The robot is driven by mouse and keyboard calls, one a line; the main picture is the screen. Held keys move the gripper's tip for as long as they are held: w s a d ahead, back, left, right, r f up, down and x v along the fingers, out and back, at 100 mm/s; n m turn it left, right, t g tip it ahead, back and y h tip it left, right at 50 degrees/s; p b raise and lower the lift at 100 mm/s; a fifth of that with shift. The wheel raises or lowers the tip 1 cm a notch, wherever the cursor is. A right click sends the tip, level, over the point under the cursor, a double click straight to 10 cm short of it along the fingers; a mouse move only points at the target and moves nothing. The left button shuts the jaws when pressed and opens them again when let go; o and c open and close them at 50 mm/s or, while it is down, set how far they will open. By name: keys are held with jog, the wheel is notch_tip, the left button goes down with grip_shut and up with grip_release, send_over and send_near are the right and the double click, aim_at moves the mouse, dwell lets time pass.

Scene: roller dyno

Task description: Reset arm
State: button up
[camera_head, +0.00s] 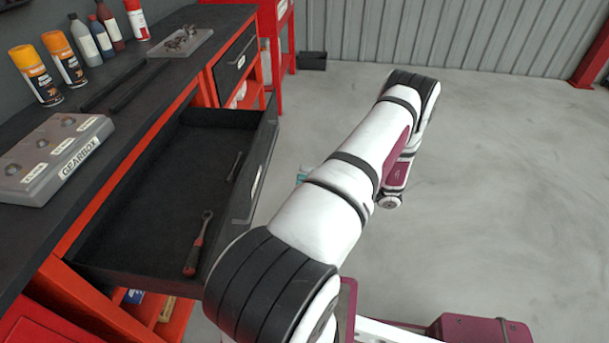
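My white arm with black bands and maroon parts reaches from the bottom middle up to an elbow at the upper right, then folds back down. My gripper is not visible; the end of the arm is hidden behind the nearer links. A small white and teal piece (303,173) peeks out at the left edge of the arm; I cannot tell what it is.
An open drawer (150,185) of the red and black workbench (38,232) holds a red-handled ratchet (198,246) and a small wrench (235,167). A gearbox tray (50,160), spray cans (36,75) and bottles (84,40) stand on top. Floor at right (510,170) is clear.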

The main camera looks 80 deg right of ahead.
dwell(0.4)
jog(key=w+a+r+n+g+y+p, duration=0.1)
jog(key=w+a+r+n+g+y, duration=0.25)
jog(key=w+r+n, duration=0.35)
jog(key=w+a+r+n+g+y+p, duration=0.1)
jog(key=w+a+r+n+g+y, duration=0.2)
jog(key=w+r+n+g+y, duration=0.25)
jog(key=w+a+r+n+g+p, duration=0.2)
jog(key=w+a+r+n+g, duration=0.6)
jog(key=a+r+n, duration=0.5)
jog(key=s+a+r+n+h+p, duration=0.1)
jog(key=s+a+r+n+h, duration=0.2)
jog(key=a+n, duration=0.4)
jog(key=s+a+r+n+h+p, duration=0.2)
jog(key=a+r+n, duration=0.4)
jog(key=n, duration=0.5)
jog(key=s+a+r+n+t+h+p, duration=0.1)
jog(key=s+a+r+n+h, duration=0.3)
jog(key=a+n, duration=0.5)
jog(key=shift+s+a+r+n+h, duration=0.25)
jog(key=shift+s+a+n+h, duration=0.1)
jog(key=shift+h, duration=0.35)
